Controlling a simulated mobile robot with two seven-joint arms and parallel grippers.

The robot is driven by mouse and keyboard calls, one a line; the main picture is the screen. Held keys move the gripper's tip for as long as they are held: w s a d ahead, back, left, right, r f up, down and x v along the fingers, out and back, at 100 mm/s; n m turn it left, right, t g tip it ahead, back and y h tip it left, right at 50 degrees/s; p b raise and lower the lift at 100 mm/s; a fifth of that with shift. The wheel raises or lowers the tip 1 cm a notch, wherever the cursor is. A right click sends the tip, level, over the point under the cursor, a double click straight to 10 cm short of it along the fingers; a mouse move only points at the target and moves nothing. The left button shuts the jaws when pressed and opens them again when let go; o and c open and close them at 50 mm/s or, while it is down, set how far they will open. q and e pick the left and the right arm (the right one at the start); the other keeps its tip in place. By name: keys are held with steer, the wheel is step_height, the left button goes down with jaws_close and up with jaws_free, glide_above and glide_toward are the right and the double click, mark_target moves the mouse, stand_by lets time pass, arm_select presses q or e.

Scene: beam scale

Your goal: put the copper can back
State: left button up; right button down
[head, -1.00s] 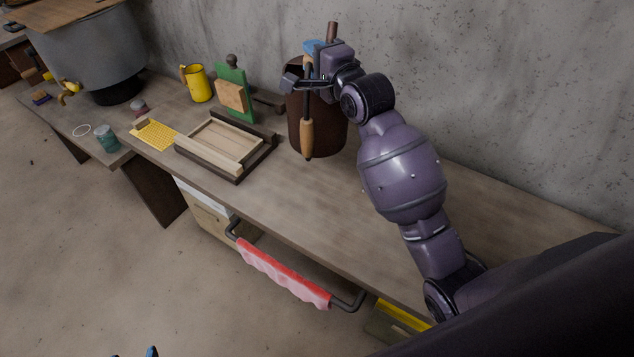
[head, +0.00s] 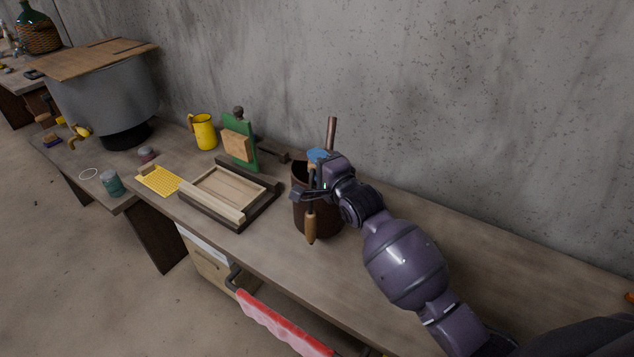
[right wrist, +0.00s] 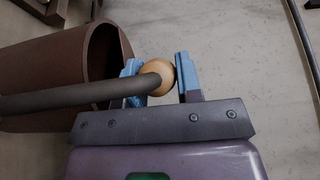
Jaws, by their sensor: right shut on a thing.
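A dark brown can (head: 328,220) stands upright on the bench; no other can of a clearer copper colour shows. A brown rod (head: 331,132) rises from behind my gripper at its mouth. My right gripper (head: 313,182) is at the can's rim, shut on a tool with a dark shaft and a wooden handle (head: 310,228). The handle hangs down in front of the can's wall. In the right wrist view, the blue fingertips are on either side of the tool's round wooden end (right wrist: 157,77), and the can (right wrist: 45,68) is beside them. My left gripper is out of view.
A wooden frame tray (head: 213,208), a green board (head: 240,145) and a yellow mug (head: 203,132) stand left of the can. A yellow grid mat (head: 158,181) and a teal jar (head: 112,184) lie farther left. A big grey pot (head: 110,95) is beyond.

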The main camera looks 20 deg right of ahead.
steer(key=shift+f, duration=2.85)
steer(key=c, duration=0.8)
jaws_free()
steer(key=shift+f, duration=0.15)
steer(key=shift+s, duration=0.15)
steer(key=v, duration=1.2)
steer(key=s+d+f+n+g+h, duration=0.1)
steer(key=s+f+n+g, duration=0.1)
steer(key=s+f+n, duration=0.3)
steer(key=s+d+f+n+g+h, duration=0.1)
steer(key=s+f+n+g, duration=0.1)
steer(key=s+f+n, duration=0.4)
steer(key=s+d+f+n+g+h, duration=0.1)
steer(key=s+d+f+n+h, duration=0.1)
steer(key=s+f+n, duration=0.3)
steer(key=shift+s+d+f+g+b, duration=0.1)
steer(key=shift+s+f+g+b, duration=0.1)
steer(key=shift+s, duration=0.85)
steer(key=shift+s+f+g+b, duration=0.1)
steer(key=shift+s+g, duration=0.1)
steer(key=shift+s, duration=0.9)
